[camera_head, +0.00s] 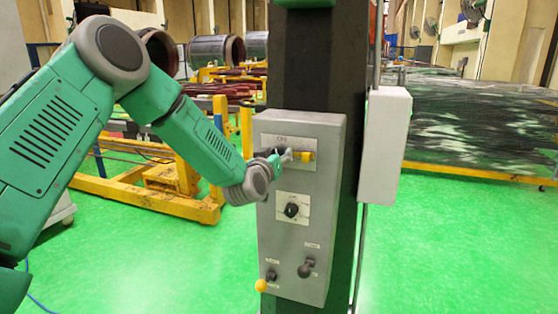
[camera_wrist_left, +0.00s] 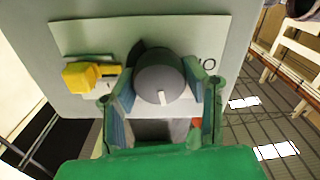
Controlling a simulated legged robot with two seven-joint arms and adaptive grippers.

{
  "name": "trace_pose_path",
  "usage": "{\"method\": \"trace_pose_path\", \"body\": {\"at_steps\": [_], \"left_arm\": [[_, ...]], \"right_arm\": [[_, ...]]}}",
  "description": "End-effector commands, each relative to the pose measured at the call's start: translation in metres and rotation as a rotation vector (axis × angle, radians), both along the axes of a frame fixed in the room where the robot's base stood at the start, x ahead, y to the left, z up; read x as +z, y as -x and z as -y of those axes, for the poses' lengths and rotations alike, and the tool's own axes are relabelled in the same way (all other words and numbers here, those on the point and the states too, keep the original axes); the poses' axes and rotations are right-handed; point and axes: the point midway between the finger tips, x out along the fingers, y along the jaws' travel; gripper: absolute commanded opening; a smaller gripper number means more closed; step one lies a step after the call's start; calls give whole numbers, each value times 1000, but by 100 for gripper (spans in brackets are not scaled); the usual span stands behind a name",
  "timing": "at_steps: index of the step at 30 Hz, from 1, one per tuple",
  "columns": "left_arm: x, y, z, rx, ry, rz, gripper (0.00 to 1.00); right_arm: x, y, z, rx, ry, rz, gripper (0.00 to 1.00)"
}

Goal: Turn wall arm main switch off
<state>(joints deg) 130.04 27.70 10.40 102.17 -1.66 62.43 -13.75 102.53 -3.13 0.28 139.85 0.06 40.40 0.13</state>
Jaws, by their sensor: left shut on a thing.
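A grey control box (camera_head: 330,215) is fixed to a dark column. Its upper light plate (camera_head: 268,137) carries the main switch, with a dark grey round knob (camera_wrist_left: 162,78) and a yellow handle piece (camera_head: 307,157) to its right. In the left wrist view the yellow piece (camera_wrist_left: 90,75) lies left of the knob, clear of the fingers. My left gripper (camera_head: 280,157) reaches the plate from the left. In the left wrist view the gripper (camera_wrist_left: 163,98) has one finger on each side of the knob and is shut on it. The knob's white mark points toward the palm. My right gripper is not in view.
Below on the box are a black rotary dial (camera_head: 291,210), a dark lever (camera_head: 305,270) and a yellow-tipped lever (camera_head: 262,285). A pale side box (camera_head: 385,145) is right of the column. Yellow frames (camera_head: 160,190) stand behind my arm. The green floor (camera_head: 450,250) at right is clear.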

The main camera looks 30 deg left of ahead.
Motion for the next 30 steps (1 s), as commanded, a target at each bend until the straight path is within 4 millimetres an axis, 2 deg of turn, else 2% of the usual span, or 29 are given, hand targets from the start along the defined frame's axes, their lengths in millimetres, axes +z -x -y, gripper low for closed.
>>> {"method": "trace_pose_path", "body": {"at_steps": [1, 30], "left_arm": [[-1, 0, -1, 1, 42, 15, 11], [-6, 1, -8, 7, 937, 232, 11]], "right_arm": [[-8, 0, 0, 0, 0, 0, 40], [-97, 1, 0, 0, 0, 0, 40]]}}
